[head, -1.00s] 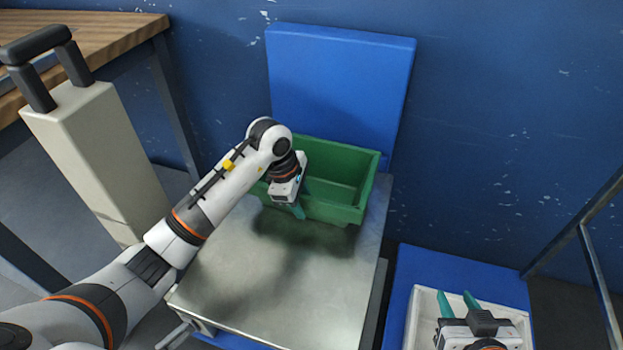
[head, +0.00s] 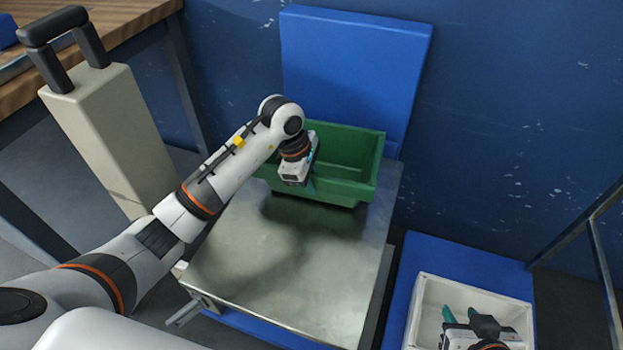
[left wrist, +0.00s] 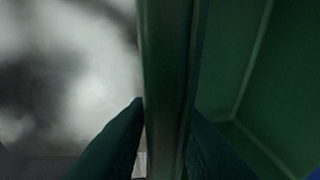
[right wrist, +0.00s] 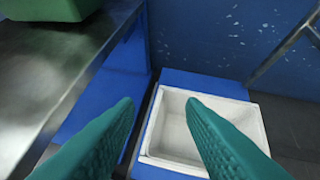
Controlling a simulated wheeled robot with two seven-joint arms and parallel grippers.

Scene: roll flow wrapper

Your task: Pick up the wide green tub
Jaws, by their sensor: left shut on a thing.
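The wide green tub (head: 352,150) is at the back of the metal-topped stand, in front of the upright blue panel. My left gripper (head: 308,188) is at the tub's near wall. In the left wrist view my left fingers (left wrist: 165,135) straddle the tub's wall (left wrist: 168,70), one on each side, shut on it. The tub's inside shows empty where visible; my arm hides its left part. I cannot tell whether its base touches the metal top. My right gripper (right wrist: 165,120) is open and empty, above the white bin (right wrist: 180,150).
The metal top (head: 290,270) is bare in front of the tub. The blue panel (head: 355,65) stands behind it. The white bin (head: 425,300) sits on a blue base at the right. A wooden table (head: 125,30) and a beige post (head: 110,140) are at the left.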

